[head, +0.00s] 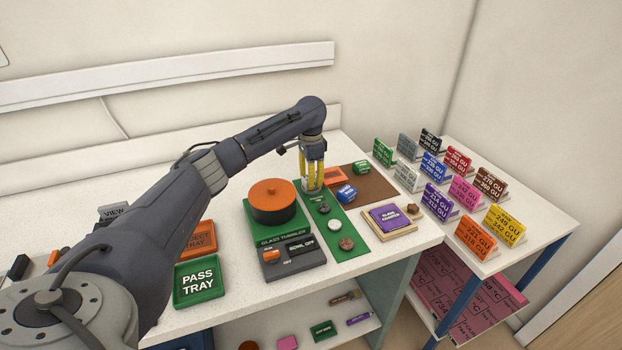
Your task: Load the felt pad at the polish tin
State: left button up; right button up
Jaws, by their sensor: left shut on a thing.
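My left gripper (313,186) points straight down over the far end of a green strip mat (348,258). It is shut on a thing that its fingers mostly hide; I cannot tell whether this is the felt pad. Small round items lie on the mat in front of it: a dark one (323,208), a whitish one (334,225) and a brown one (346,243). I cannot tell for sure which is the polish tin. My right gripper is not in view.
An orange-lidded glass tumbler (271,200) stands left of the gripper, with its switch box (292,259) in front. A blue block (346,193) and a green block (361,168) are right. A green pass tray (199,283) is left. Several coloured label cards (476,236) fill the side table.

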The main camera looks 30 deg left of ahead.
pick_arm(q)
jog(key=shift+r, duration=3.5)
